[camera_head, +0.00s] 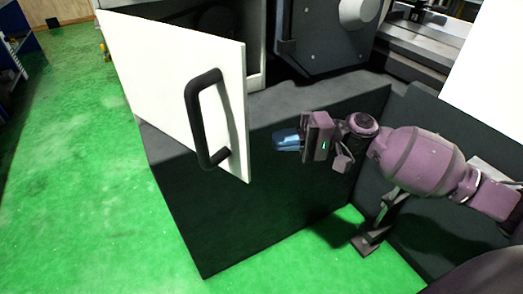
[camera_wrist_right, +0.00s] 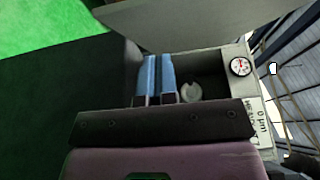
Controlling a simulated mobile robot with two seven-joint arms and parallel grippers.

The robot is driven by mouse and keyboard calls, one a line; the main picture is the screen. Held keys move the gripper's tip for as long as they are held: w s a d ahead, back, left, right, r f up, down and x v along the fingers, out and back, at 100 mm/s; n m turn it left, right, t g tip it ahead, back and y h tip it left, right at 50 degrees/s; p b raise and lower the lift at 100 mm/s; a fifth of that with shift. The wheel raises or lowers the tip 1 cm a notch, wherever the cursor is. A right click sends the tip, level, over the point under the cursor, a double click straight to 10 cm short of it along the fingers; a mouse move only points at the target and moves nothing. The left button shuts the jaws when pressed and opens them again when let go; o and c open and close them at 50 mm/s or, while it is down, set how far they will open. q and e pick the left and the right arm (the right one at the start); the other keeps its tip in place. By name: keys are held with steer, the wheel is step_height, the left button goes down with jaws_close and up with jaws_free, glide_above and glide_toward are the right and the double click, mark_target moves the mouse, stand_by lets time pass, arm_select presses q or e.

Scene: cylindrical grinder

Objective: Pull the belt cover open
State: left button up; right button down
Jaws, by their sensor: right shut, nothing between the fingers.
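The belt cover (camera_head: 170,75) is a white panel standing swung out from the machine in the head view, with a black bar handle (camera_head: 195,120) on its face. My right gripper (camera_head: 277,141) is to the right of the cover and handle, apart from both, with its blue fingers pointing left. In the right wrist view, the blue fingers (camera_wrist_right: 157,78) are together with nothing between them. The pale panel at the top of that view appears to be the cover (camera_wrist_right: 190,22). My left gripper is not in view.
The dark machine base (camera_head: 205,215) lies below and behind the cover. An open compartment (camera_wrist_right: 210,85) with a dial gauge (camera_wrist_right: 240,67) shows in the right wrist view. Green floor (camera_head: 75,190) is clear at the left.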

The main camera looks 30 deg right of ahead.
steer(key=a, duration=0.2)
steer(key=s+a, duration=0.1)
steer(key=a, duration=0.2)
steer(key=shift+a, duration=0.15)
steer(key=shift+s+a, duration=0.1)
